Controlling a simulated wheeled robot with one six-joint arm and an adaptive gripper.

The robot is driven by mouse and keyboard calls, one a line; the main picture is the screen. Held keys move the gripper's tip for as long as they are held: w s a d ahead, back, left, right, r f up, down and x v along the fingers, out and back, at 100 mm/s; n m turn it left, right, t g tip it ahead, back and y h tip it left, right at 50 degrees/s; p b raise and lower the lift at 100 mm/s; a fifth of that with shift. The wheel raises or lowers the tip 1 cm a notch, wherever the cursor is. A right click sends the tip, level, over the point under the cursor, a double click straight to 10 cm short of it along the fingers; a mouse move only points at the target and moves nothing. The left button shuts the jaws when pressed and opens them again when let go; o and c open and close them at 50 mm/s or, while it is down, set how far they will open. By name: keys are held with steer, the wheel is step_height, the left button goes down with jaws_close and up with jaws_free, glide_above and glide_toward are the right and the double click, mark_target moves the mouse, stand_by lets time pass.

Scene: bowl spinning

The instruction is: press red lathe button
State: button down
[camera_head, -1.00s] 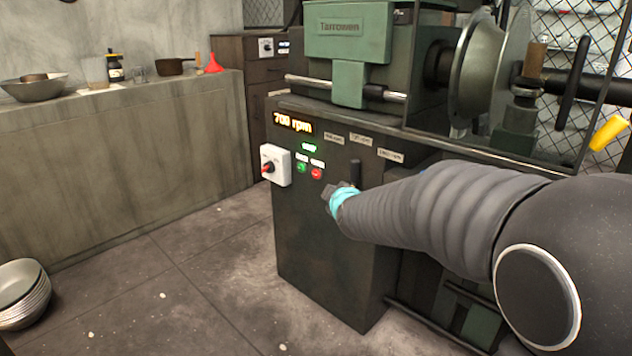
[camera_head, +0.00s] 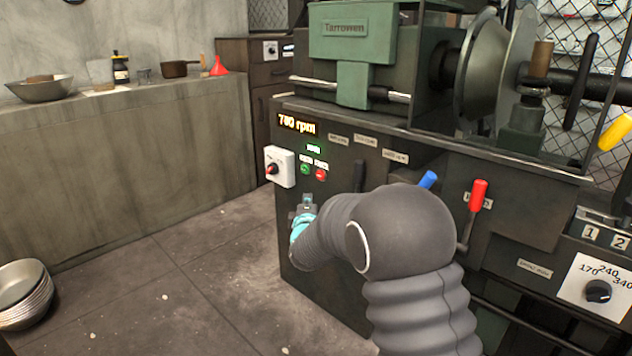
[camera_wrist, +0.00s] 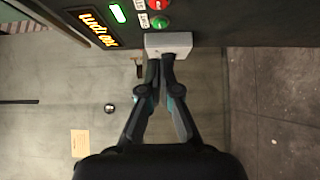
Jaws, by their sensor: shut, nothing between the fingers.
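The red button (camera_head: 321,174) is on the dark front panel of the lathe (camera_head: 345,235), right of the green button (camera_head: 305,169). In the wrist view the red button (camera_wrist: 159,4) is at the top edge, with the green button (camera_wrist: 160,21) below it. My gripper (camera_head: 305,203) is shut and empty, below the buttons in the head view. In the wrist view its closed fingertips (camera_wrist: 160,57) overlap the edge of the white switch box (camera_wrist: 168,42). I cannot tell whether they touch it. The fingers appear apart from the red button.
The white switch box (camera_head: 280,167) with a red knob is left of the buttons. A lit rpm display (camera_head: 297,124) is above. A black lever (camera_head: 359,176), a blue-tipped lever (camera_head: 428,180) and a red-handled lever (camera_head: 478,196) stand to the right. Stacked bowls (camera_head: 22,295) are at lower left.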

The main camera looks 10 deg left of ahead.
glide_toward(316, 175)
steer(key=w+a, duration=0.3)
steer(key=shift+w+d, duration=0.6)
steer(key=shift+w, duration=0.15)
steer(key=shift+w+d, duration=0.6)
steer(key=shift+w, duration=0.15)
